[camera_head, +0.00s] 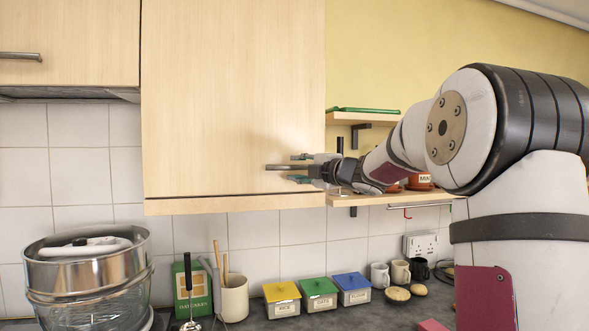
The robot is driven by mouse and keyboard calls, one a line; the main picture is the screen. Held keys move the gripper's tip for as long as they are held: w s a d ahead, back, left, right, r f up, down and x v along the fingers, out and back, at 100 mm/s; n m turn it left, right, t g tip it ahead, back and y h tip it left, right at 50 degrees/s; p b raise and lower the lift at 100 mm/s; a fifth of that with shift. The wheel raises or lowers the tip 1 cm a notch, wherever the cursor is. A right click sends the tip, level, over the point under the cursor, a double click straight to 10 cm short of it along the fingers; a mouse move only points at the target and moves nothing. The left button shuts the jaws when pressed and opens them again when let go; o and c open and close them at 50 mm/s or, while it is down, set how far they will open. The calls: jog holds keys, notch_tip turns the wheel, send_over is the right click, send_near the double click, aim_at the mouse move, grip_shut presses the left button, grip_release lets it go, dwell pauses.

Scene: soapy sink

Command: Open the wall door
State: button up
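The wall door (225,90) is the tall pale-wood panel of a wall cupboard. It looks shut, flush above the cupboard's bottom edge. Its short grey bar handle (279,167) lies horizontally near the door's lower right corner. My gripper (299,168) reaches in from the right at the handle. One greenish fingertip shows above the handle and one below, with a gap between them. Whether either finger touches the handle I cannot tell. The handle's right end is hidden by the gripper.
Open shelves (365,117) stand right of the cupboard, behind my arm. Below, the counter holds a metal steamer pot (90,270), a utensil jar (234,298), coloured-lid boxes (317,294) and mugs (380,275). Another cupboard door (65,40) is at the left.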

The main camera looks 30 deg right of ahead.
jog(key=shift+w+a, duration=0.1)
jog(key=shift+w, duration=0.85)
grip_shut()
jog(key=shift+s, duration=0.1)
